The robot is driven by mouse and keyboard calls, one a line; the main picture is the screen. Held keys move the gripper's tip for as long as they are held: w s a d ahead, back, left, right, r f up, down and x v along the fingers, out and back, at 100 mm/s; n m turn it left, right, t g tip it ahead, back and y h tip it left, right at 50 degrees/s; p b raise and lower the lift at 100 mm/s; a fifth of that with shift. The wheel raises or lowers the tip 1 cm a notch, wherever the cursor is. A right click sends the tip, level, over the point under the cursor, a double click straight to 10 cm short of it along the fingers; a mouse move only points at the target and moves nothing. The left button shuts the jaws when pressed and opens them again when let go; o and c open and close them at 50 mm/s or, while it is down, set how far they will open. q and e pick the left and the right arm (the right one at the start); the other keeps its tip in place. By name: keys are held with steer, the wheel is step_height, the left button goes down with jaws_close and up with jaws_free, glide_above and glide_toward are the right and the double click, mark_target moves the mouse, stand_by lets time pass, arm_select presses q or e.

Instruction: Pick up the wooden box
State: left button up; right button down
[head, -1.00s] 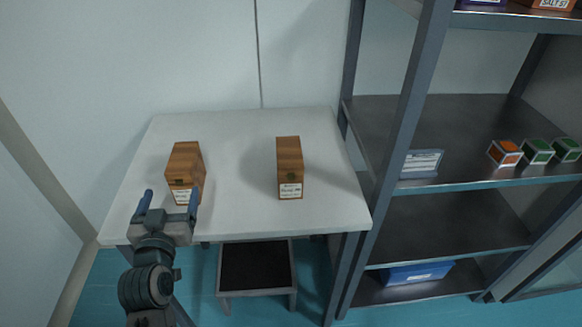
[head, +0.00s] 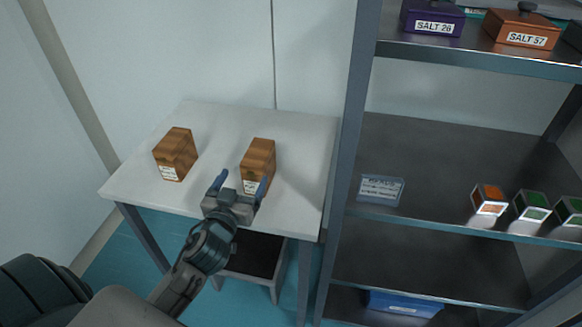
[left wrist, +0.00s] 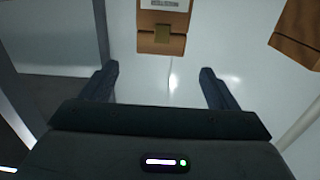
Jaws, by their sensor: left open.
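Two wooden boxes with white labels stand on the white table (head: 215,120). The left wooden box (head: 177,153) is clear of my gripper. The right wooden box (head: 259,160) is just beyond my left gripper (head: 241,184), whose fingers partly cover its lower front. In the left wrist view a labelled wooden box (left wrist: 163,25) shows ahead, between the lines of the two open fingers (left wrist: 159,84) and apart from them. Another wooden box (left wrist: 300,32) is at the right edge there. My left gripper is open and empty. My right gripper is not in view.
A grey metal shelf unit (head: 348,120) stands close to the table's right side. It holds a sign plate (head: 381,189), small orange and green boxes (head: 489,199), and salt boxes (head: 433,18). A dark-topped stool (head: 252,258) is under the table.

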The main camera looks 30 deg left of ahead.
mark_target(256, 155)
arm_select(q)
steer(key=x, duration=0.1)
steer(key=p+x, duration=0.1)
steer(key=x, duration=0.3)
steer(key=shift+a, duration=0.3)
steer(key=shift+w+p, duration=0.5)
steer(key=shift+p, duration=0.1)
steer(key=p+x, duration=0.1)
steer(key=x, duration=0.2)
steer(key=shift+w+d+f+p, duration=0.15)
steer(key=shift+w+p, duration=0.15)
steer(key=shift+p, duration=0.05)
steer(key=shift+w+f, duration=0.15)
steer(key=shift+w, duration=0.3)
steer(key=shift+s, duration=0.1)
steer(key=c, duration=0.3)
jaws_close()
